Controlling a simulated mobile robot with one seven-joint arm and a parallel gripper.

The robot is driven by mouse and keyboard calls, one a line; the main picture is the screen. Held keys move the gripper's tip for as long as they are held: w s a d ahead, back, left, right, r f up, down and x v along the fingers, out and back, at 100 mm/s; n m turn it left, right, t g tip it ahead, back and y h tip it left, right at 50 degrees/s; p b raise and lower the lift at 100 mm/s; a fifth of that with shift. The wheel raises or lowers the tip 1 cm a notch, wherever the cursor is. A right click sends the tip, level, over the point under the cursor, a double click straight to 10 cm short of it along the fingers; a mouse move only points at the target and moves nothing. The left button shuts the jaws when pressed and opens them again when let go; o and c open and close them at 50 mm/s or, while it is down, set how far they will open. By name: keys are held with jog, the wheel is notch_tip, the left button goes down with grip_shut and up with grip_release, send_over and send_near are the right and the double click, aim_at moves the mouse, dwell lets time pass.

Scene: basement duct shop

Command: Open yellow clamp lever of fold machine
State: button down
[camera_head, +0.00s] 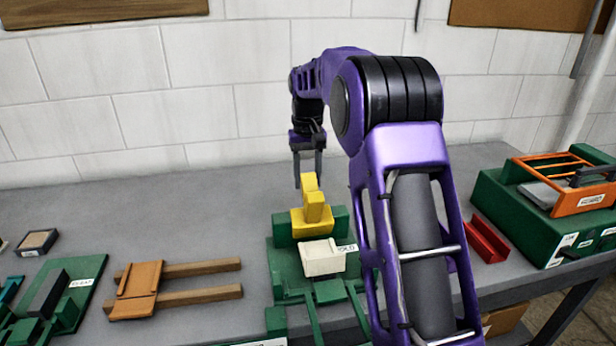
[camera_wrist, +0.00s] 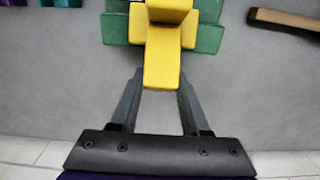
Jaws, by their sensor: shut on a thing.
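The fold machine (camera_head: 288,258) is a green device with a cream block and a "FOLD" label, on the grey bench. Its yellow clamp lever (camera_head: 314,205) stands up from a yellow block at the machine's rear. My gripper (camera_head: 309,182) reaches down from above at the lever's top. In the wrist view my gripper (camera_wrist: 160,85) has one finger on each side of the end of the yellow lever (camera_wrist: 162,58) and is shut on it. The machine's green body (camera_wrist: 208,38) shows behind the lever. My arm hides part of the machine's right side in the head view.
A wooden rack with an orange plate (camera_head: 140,280) lies to the left, beside a green device (camera_head: 68,300). A red channel piece (camera_head: 487,240) and a green station with an orange frame (camera_head: 545,215) stand right. The bench behind the machine is clear to the wall.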

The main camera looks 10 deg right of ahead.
jog(key=shift+s+f, duration=0.1)
jog(key=shift+f, duration=0.15)
jog(key=shift+c, duration=1.9)
grip_release()
jog(key=shift+r, duration=0.1)
notch_tip(320, 180, up, 17)
jog(key=shift+w+r, duration=0.2)
jog(key=shift+w, duration=0.05)
